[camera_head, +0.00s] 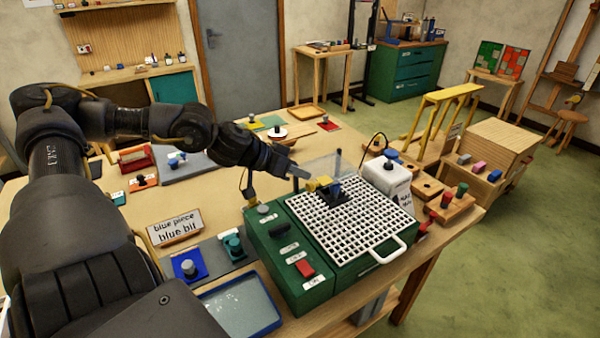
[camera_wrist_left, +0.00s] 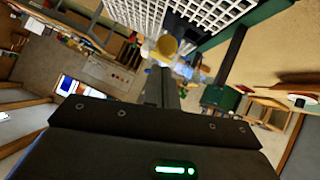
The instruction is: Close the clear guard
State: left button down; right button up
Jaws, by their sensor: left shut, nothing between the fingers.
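The clear guard (camera_head: 322,164) is a see-through panel at the back of the green machine (camera_head: 318,290); its faint edges make its exact angle hard to tell. My left gripper (camera_head: 302,173) is shut and empty, its tip beside the guard's left part and above the machine's back left area. I cannot tell whether it touches the guard. The white grid (camera_head: 375,232) covers the machine's top. A yellow and blue grinding head (camera_head: 322,185) stands on it. The left wrist view shows my shut fingers (camera_wrist_left: 168,85) near a yellow cylinder (camera_wrist_left: 165,45). My right gripper is not in view.
A white box (camera_head: 388,182) stands right of the grid, and a white handle (camera_head: 388,250) sits at its front. A red switch (camera_head: 305,268) is on the machine's front left.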

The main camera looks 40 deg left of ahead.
pick_arm(q)
jog(key=b, duration=0.1)
jog(key=f, duration=0.1)
jog(key=f+b, duration=0.1)
jog(key=shift+s+d+f+b, duration=0.1)
jog(key=shift+s+d+b, duration=0.15)
jog(key=shift+d+b, duration=0.1)
jog(key=shift+s+f, duration=0.1)
jog(key=s+a+r+p, duration=0.4)
jog(key=s+r+p, duration=0.3)
jog(key=r+p, duration=0.4)
jog(key=shift+p, duration=1)
